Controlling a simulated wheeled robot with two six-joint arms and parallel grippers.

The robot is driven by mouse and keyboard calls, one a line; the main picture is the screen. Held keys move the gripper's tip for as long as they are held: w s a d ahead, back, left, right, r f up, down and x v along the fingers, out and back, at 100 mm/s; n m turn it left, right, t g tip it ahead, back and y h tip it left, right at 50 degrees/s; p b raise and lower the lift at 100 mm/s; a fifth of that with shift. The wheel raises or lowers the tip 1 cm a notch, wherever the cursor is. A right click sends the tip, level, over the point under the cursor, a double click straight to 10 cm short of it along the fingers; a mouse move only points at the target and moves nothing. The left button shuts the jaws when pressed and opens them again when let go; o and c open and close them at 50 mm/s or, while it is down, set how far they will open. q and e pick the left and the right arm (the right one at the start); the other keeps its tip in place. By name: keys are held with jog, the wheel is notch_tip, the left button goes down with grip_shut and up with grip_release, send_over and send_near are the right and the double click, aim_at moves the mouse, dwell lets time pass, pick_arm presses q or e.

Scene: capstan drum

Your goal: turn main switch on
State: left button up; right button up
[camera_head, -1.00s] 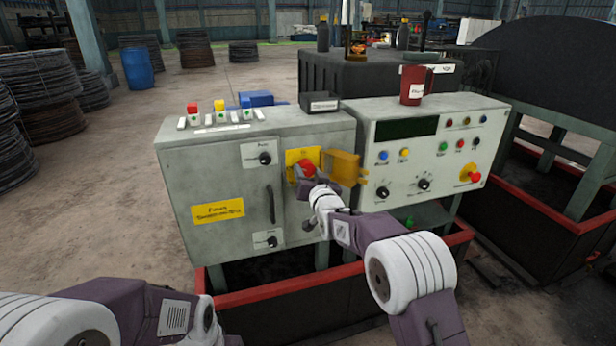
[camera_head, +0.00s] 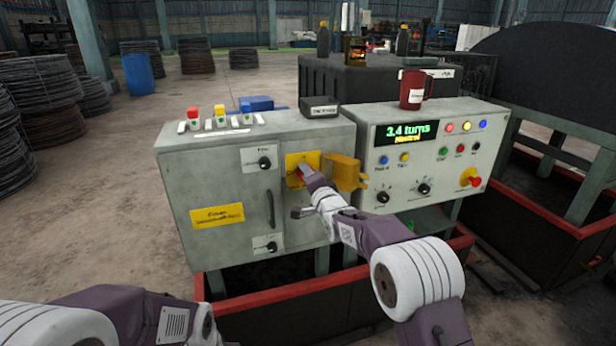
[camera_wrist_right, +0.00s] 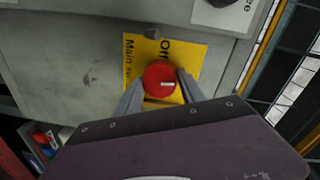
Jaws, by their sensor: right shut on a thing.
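The main switch is a red round knob (camera_wrist_right: 160,78) with a pale line across it, on a yellow plate (camera_head: 292,163) lettered "Main sw…" and "Off" in the right wrist view. My right gripper (camera_wrist_right: 162,84) has its two fingers shut on the knob, one on each side. In the head view my right gripper (camera_head: 304,174) reaches the plate from the lower right and mostly hides the knob. Only a link of my left arm shows at lower left; its gripper is out of view.
A yellow flap (camera_head: 346,173) stands open right of the plate. The grey cabinet (camera_head: 220,170) has a door handle and dials. On the right console a display (camera_head: 408,132) reads "3.4 turns Neutral". A red mug (camera_head: 413,90) stands on top.

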jog(key=shift+m+p, duration=0.3)
jog(key=shift+m, duration=0.6)
jog(key=o, duration=1.4)
jog(key=shift+c, duration=0.2)
jog(key=v, duration=0.9)
jog(key=shift+d, duration=0.15)
